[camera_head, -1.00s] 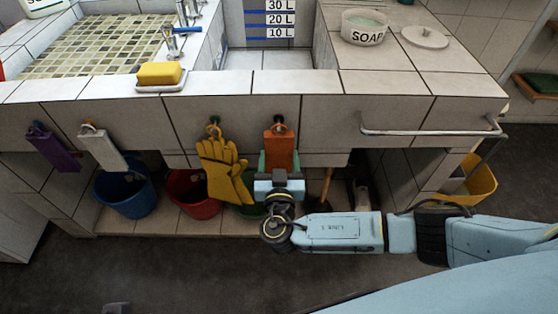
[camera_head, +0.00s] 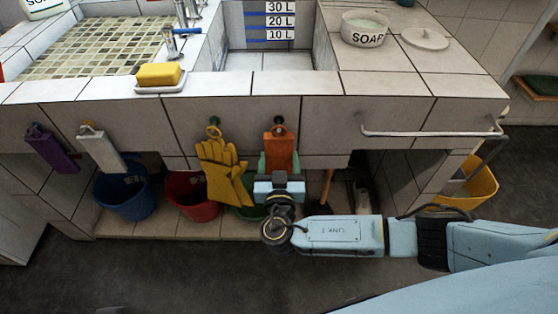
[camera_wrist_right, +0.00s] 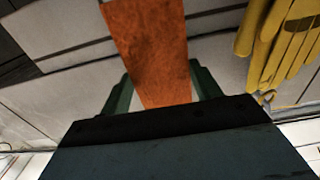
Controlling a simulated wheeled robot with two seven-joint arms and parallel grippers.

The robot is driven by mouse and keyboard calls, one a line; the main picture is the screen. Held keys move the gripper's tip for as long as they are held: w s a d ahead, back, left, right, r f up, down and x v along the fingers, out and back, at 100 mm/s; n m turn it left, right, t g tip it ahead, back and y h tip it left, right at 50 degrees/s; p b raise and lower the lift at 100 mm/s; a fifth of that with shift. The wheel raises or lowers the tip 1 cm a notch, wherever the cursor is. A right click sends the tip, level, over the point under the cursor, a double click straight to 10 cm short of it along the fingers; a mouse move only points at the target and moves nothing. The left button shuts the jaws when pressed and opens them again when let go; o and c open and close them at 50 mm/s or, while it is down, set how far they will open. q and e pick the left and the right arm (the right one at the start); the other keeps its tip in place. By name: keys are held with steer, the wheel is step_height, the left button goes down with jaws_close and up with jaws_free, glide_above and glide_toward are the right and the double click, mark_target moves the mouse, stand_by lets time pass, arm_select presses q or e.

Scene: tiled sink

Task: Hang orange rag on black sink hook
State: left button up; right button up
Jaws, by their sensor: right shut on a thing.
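The orange rag (camera_head: 280,151) is upright against the tiled front of the sink, with its ring at the black hook (camera_head: 279,120). I cannot tell whether the ring is around the hook or only in front of it. My right gripper (camera_head: 279,164) is shut on the lower part of the rag, with a green finger on each side. In the right wrist view the rag (camera_wrist_right: 150,45) runs up from between the fingers, and its top is out of frame. My left gripper is not in view.
Yellow gloves (camera_head: 222,168) hang just left of the rag, close to my right gripper. A white rag (camera_head: 103,150) and a purple rag (camera_head: 52,148) hang further left. Buckets stand below, including a red one (camera_head: 187,205). A metal rail (camera_head: 430,133) is at the right.

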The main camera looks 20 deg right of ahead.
steer(key=o, duration=1.1)
steer(key=shift+c, duration=0.2)
